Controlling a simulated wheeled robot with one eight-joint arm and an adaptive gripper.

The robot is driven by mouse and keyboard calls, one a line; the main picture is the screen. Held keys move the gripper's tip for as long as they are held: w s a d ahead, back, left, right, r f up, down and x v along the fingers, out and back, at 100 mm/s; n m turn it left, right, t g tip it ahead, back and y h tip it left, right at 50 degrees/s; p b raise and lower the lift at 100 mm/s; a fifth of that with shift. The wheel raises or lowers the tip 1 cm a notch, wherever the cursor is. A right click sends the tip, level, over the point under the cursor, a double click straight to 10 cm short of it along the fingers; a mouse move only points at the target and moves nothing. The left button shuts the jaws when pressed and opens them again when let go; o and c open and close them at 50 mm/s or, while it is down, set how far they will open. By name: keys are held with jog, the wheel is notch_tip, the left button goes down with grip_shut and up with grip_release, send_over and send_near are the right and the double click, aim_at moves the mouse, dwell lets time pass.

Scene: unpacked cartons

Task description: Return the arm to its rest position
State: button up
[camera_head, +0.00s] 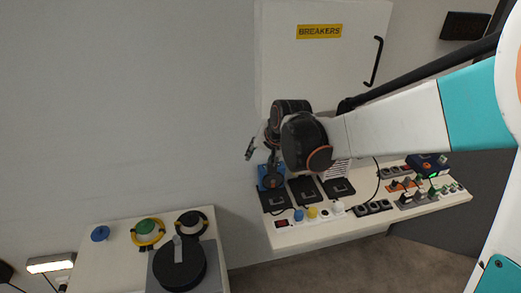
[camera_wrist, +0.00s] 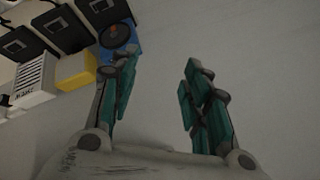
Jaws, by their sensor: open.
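My arm reaches in from the right in the head view, with white and teal links and a dark wrist. My gripper (camera_wrist: 158,78) is open and empty in the wrist view, its two teal-padded fingers well apart with plain grey wall or surface between them. In the head view, only a small part of my gripper (camera_head: 251,149) shows, left of the wrist, in front of the grey wall and above the panel's left end. The rest of it is hidden behind the wrist. A blue block with a dark round knob (camera_wrist: 115,36) lies behind the left finger; contact cannot be told.
A white sloped panel (camera_head: 290,238) with switches and sockets lies below my wrist. A white breaker cabinet (camera_head: 320,65) with a black handle (camera_head: 376,62) stands behind it. A second console (camera_head: 110,267) with round buttons is at lower left. Grey wall left of my gripper is clear.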

jog(key=s+d+r+n+t+h+b, duration=0.15)
jog(key=s+d+b, duration=0.35)
jog(key=s+d, duration=0.8)
jog(key=s+d+f+n+b, duration=0.1)
jog(key=s+d, duration=0.1)
jog(key=s, duration=0.5)
jog(key=s+d+f+n+h+b, duration=0.1)
jog(key=s+d+f+b, duration=0.1)
jog(key=s, duration=0.5)
jog(key=shift+d+f, duration=0.15)
jog(key=shift+d, duration=0.4)
